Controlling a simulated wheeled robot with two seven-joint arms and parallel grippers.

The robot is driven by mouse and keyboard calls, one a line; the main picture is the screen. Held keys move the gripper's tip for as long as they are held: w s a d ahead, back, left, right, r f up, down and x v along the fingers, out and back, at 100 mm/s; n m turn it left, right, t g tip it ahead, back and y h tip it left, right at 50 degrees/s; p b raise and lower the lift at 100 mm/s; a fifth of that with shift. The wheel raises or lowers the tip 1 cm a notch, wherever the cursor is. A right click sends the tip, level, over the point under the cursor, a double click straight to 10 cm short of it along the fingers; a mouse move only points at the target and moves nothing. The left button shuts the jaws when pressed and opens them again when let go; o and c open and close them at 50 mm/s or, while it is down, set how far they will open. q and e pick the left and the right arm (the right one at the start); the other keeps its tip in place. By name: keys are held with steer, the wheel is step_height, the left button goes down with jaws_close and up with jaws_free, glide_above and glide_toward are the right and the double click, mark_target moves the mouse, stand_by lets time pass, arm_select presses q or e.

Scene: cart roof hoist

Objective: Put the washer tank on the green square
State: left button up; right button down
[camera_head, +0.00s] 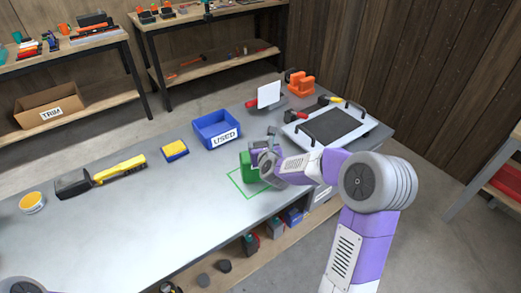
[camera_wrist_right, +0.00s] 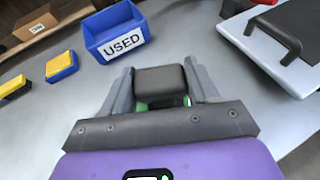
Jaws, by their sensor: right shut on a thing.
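The washer tank (camera_head: 247,166) shows as a green body at the green square (camera_head: 241,186) outlined on the grey workbench. My right gripper (camera_head: 262,155) reaches in from the right and is shut on the tank. In the right wrist view the fingers of my right gripper (camera_wrist_right: 163,88) close on both sides of a dark block, the top of the washer tank (camera_wrist_right: 160,80), with green showing below it. The tank looks upright. The gripper and arm hide part of it, and I cannot tell whether its base touches the bench. My left gripper is not in view.
A blue bin marked USED (camera_head: 214,131) stands just behind the square. A yellow and blue sponge (camera_head: 175,151), a yellow tool (camera_head: 120,171) and a yellow tub (camera_head: 32,203) lie to the left. A white tray with a dark pad (camera_head: 302,130) is to the right. The bench's front left is clear.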

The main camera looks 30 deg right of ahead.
steer(key=shift+c, duration=1.4)
jaws_free()
steer(key=p+v, duration=0.1)
steer(key=v, duration=1.1)
